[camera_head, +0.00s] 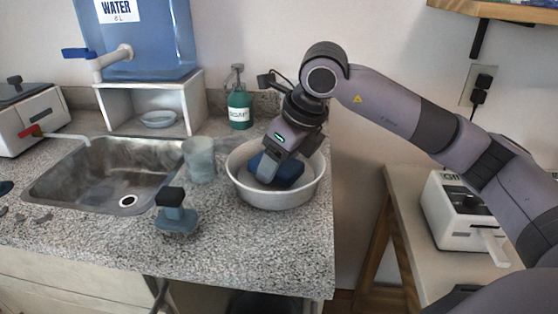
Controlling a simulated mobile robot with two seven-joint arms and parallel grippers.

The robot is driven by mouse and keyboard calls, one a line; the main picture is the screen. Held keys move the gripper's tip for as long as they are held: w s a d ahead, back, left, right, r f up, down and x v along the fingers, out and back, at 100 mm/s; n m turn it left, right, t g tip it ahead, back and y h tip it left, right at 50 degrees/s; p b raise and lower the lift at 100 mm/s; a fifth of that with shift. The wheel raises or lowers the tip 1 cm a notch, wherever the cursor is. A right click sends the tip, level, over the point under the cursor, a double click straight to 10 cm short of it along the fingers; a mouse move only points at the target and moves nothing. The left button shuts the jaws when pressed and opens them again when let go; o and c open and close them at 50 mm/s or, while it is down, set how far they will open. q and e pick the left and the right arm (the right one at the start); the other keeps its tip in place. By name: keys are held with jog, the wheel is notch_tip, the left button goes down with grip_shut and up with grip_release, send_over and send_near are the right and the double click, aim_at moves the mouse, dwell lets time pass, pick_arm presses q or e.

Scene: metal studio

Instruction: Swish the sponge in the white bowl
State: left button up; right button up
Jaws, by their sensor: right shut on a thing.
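The white bowl (278,199) stands on the speckled counter, right of the sink. A dark blue sponge (290,172) is inside the bowl. My right gripper (267,176) reaches down into the bowl from above and is shut on the sponge. Its fingertips are partly hidden by the sponge and the bowl. The left gripper is not in view.
A metal sink (100,172) lies left of the bowl, with a cup (200,160) at its right edge. A blue-grey object with a dark top (175,212) stands in front. A green soap bottle (239,108) is behind. The counter's right edge is close to the bowl.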

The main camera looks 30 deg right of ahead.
dwell(0.3)
jog(key=shift+r, duration=0.1)
jog(key=shift+r+p, duration=2.75)
jog(key=shift+r, duration=1.25)
jog(key=shift+r+p, duration=0.6)
jog(key=shift+f+b, duration=0.7)
jog(key=shift+r, duration=0.2)
